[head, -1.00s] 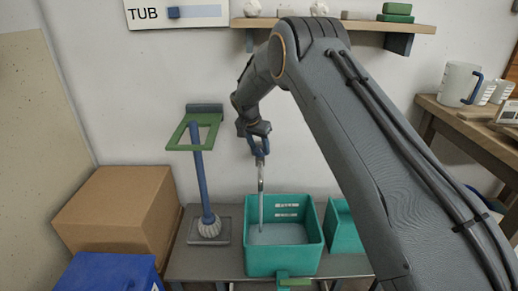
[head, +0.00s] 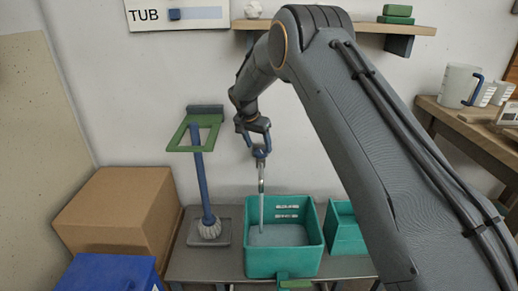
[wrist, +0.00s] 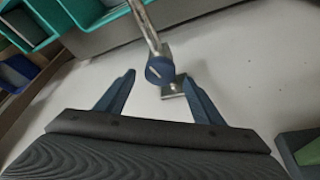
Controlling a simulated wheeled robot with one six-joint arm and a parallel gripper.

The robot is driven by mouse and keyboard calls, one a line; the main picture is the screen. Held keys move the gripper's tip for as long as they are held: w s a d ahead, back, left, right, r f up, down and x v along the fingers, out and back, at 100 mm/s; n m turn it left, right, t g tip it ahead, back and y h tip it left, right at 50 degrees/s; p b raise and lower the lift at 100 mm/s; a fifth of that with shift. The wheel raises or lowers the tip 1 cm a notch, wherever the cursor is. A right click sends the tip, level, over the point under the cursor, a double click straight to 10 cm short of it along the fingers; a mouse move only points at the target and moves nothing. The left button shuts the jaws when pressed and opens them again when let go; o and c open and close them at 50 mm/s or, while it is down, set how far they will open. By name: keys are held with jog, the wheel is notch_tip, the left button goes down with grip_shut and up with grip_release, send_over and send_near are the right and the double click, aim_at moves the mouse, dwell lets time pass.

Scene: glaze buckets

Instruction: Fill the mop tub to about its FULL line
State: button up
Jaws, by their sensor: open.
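The teal mop tub (head: 284,262) stands on the low bench, with grey liquid (head: 280,236) across its bottom. Two pale marks (head: 287,211) show on its inner back wall; the liquid's surface looks below them, and their lettering is too small to read surely. A thin metal tap pipe (head: 262,183) comes down over the tub's left part. My gripper (head: 257,145) is at the tap's top by the wall. In the wrist view my gripper (wrist: 158,77) is open, with the round blue tap knob (wrist: 159,70) between its fingertips, not clearly touched.
A mop (head: 208,205) stands left of the tub under a green bracket (head: 183,148). A second teal container (head: 343,230) is close on the right. A cardboard box (head: 118,215) and blue box (head: 108,273) are at left. A wall sign (head: 178,14) reads TUB.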

jog(key=v, duration=0.5)
jog(key=shift+s+r, duration=0.1)
